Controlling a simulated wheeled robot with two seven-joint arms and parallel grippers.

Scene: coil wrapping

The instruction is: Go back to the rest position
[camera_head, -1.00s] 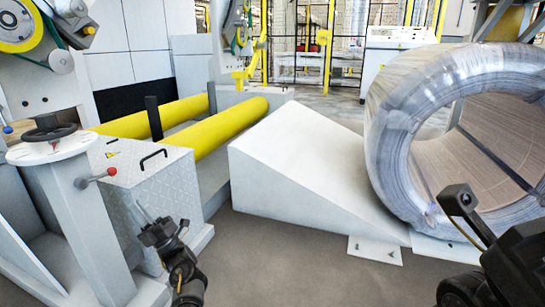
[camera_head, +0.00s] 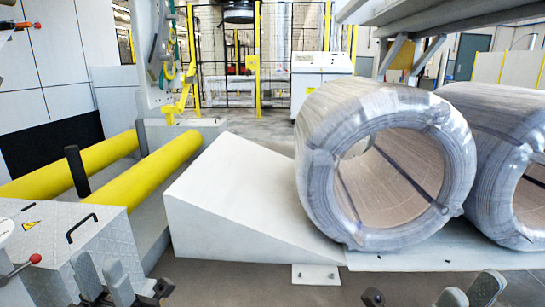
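My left gripper (camera_head: 98,264) is at the bottom left, in front of the checker-plate box. Its two grey fingers point up and stand apart with nothing between them. My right gripper (camera_head: 472,284) is at the bottom right edge, below the wrapped coil (camera_head: 322,180). Its two grey fingers are apart and empty, and its lower part is cut off by the frame. The coil lies on its side at the foot of the white ramp (camera_head: 235,205), its hollow facing me.
A second wrapped coil (camera_head: 490,112) stands at the right. Yellow rollers (camera_head: 165,170) lie left of the ramp. The checker-plate box (camera_head: 105,240) with black handles is near my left gripper. A fence (camera_head: 258,60) and white cabinet (camera_head: 318,78) stand behind. Grey floor is open before the ramp.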

